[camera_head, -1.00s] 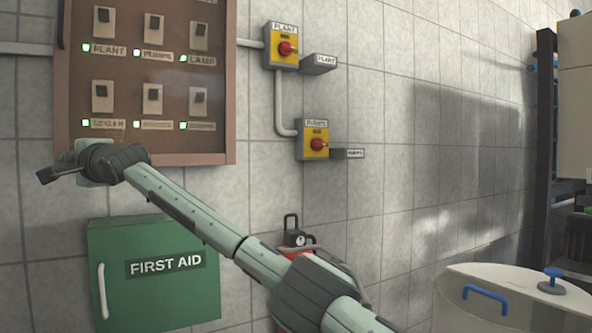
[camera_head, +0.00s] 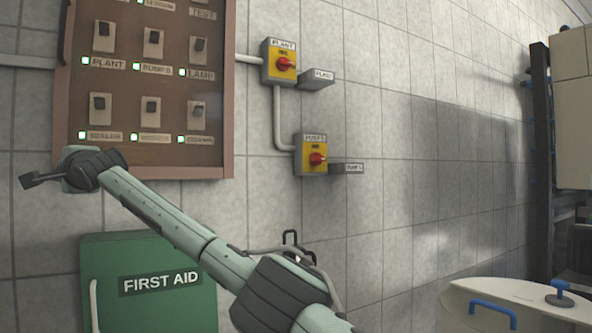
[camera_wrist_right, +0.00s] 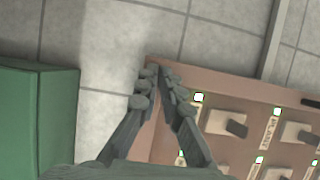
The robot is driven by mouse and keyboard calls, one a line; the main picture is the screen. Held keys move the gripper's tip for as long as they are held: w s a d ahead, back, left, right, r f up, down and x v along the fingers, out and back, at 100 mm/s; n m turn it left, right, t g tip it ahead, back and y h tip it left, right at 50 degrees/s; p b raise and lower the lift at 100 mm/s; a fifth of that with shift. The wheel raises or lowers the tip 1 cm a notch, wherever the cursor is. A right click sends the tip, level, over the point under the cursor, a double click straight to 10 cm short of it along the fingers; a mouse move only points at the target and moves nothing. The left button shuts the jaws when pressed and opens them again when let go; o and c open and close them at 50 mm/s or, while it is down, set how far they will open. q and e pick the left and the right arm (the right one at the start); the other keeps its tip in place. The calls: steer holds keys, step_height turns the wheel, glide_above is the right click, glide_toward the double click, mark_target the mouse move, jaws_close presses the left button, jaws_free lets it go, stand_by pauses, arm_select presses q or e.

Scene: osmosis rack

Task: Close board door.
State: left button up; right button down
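The brown board (camera_head: 226,120) with rows of switches, labels and green lamps hangs on the tiled wall at upper left in the head view. A dark bar (camera_head: 68,32) runs along its left edge. I cannot tell a separate door from the board frame. My right gripper (camera_head: 27,181) is just left of and near the board's lower left corner. In the right wrist view my right gripper (camera_wrist_right: 155,75) has its fingertips together with nothing seen between them, in front of the board's corner (camera_wrist_right: 215,82). Contact cannot be told. My left gripper is not in view.
A green first aid box (camera_head: 150,305) is on the wall below the board. Two yellow switch boxes, plant (camera_head: 278,62) and pumps (camera_head: 312,155), sit to the right. A pale tank with a blue handle (camera_head: 492,310) stands at lower right.

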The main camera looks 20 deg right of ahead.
steer(key=shift+w+d+r, duration=0.25)
steer(key=shift+d+r, duration=0.3)
steer(key=shift+r, duration=0.05)
steer(key=shift+s+f, duration=0.1)
steer(key=a+v, duration=0.1)
steer(key=v, duration=1)
steer(key=shift+s+d+f, duration=0.15)
steer(key=shift+s+f, duration=0.25)
steer(key=shift+s, duration=0.25)
